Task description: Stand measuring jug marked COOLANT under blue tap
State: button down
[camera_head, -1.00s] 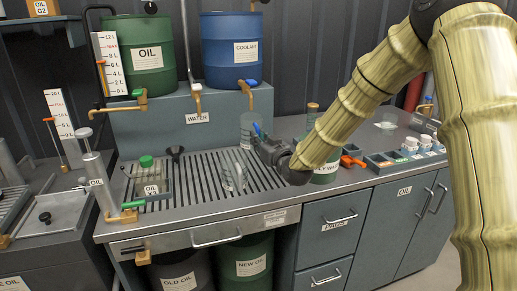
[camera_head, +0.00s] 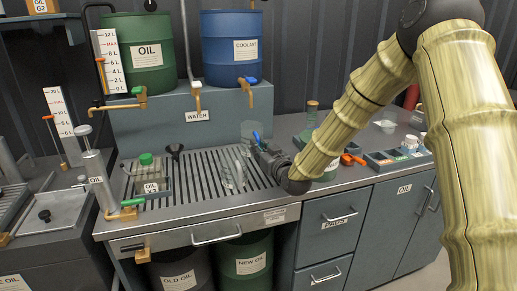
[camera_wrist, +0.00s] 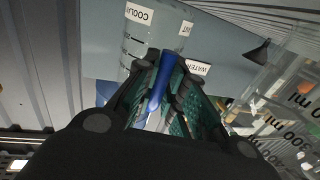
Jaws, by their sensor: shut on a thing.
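The clear measuring jug (camera_head: 247,130) with a blue handle is at the back right of the slatted drain grate (camera_head: 195,190). In the wrist view the jug (camera_wrist: 150,38) shows a label, partly cut off, starting COOL. My gripper (camera_wrist: 163,95) is shut on its blue handle (camera_wrist: 163,78); it reaches in from the right in the head view (camera_head: 262,143). The blue tap (camera_head: 247,84) hangs from the blue COOLANT drum (camera_head: 232,40), its brass spout roughly above the jug. I cannot tell whether the jug's base touches the surface beneath.
Another clear jug (camera_head: 232,175) stands on the grate, close left of my gripper. An oil container (camera_head: 151,178) with a green cap and a dark funnel (camera_head: 175,150) are further left. The WATER tap (camera_head: 197,100) is left of the blue tap. A bottle stands right, behind my arm.

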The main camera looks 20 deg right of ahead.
jog(key=shift+s+f, duration=0.1)
jog(key=shift+f, duration=0.15)
jog(key=c, duration=1.5)
grip_release()
jog(key=shift+f, duration=0.15)
jog(key=shift+s+f, duration=0.1)
jog(key=shift+r, duration=0.25)
jog(key=v, duration=0.7)
jog(key=r+v, duration=0.1)
jog(key=v, duration=0.3)
jog(key=shift+s+d, duration=0.15)
jog(key=shift+s, duration=0.2)
